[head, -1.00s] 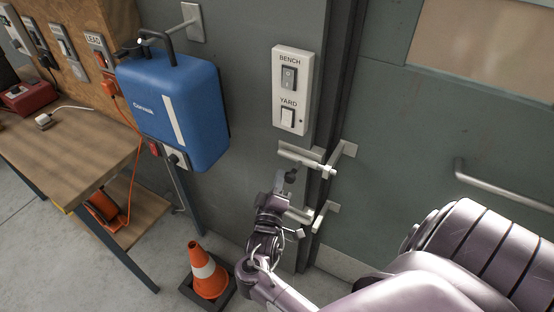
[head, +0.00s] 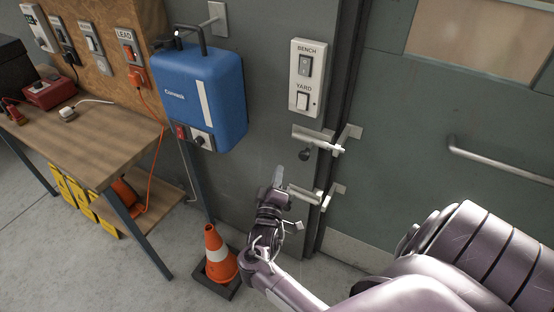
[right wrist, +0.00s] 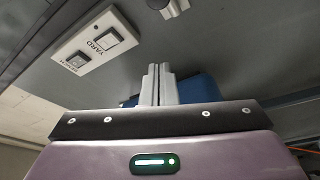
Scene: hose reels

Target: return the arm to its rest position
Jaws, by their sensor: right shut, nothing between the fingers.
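My right gripper (head: 278,178) is in front of the grey wall, left of the door's lower bolt (head: 304,194) and below the upper bolt (head: 318,139). Its fingers point up, are closed together and hold nothing. They also show closed in the right wrist view (right wrist: 158,84). A dark round knob (head: 305,155) below the upper bolt is apart from the fingertips. My right arm reaches in from the lower right. My left gripper is not in view.
A switch panel marked BENCH and YARD (head: 307,78) is above the bolts. A blue box (head: 200,90) hangs on the wall. An orange cone (head: 218,252) stands on the floor near my forearm. A wooden bench (head: 85,140) is at left, the door handle (head: 500,167) at right.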

